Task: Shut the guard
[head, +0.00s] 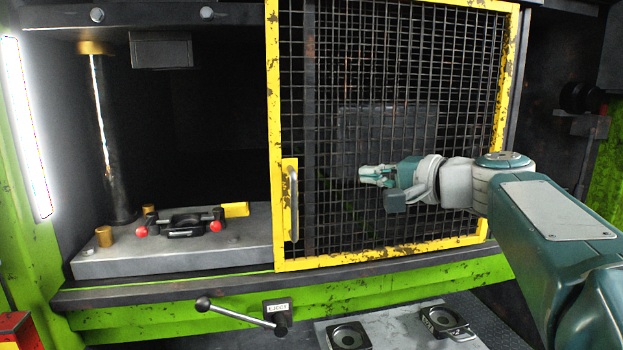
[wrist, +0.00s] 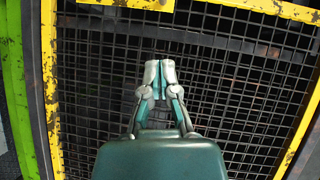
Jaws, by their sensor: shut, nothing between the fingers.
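The guard (head: 390,5) is a yellow-framed black wire mesh panel. It covers the right part of the press opening in the head view, and the left part is uncovered. Its vertical handle (head: 293,204) is on its left frame bar. The mesh and yellow frame also fill much of the wrist view (wrist: 48,80). My gripper (head: 364,175) is in front of the mesh, to the right of the handle and apart from it. In the wrist view its fingers (wrist: 159,72) are together with nothing between them. I cannot tell how far the fingertips are from the mesh.
A grey die bed (head: 170,262) inside the opening carries a black fixture (head: 185,222) with red knobs. Below the guard, the EJECT lever (head: 240,314) sticks out from the green beam. A grey plate (head: 390,328) with black round parts lies at the bottom. A post (head: 112,150) stands at left.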

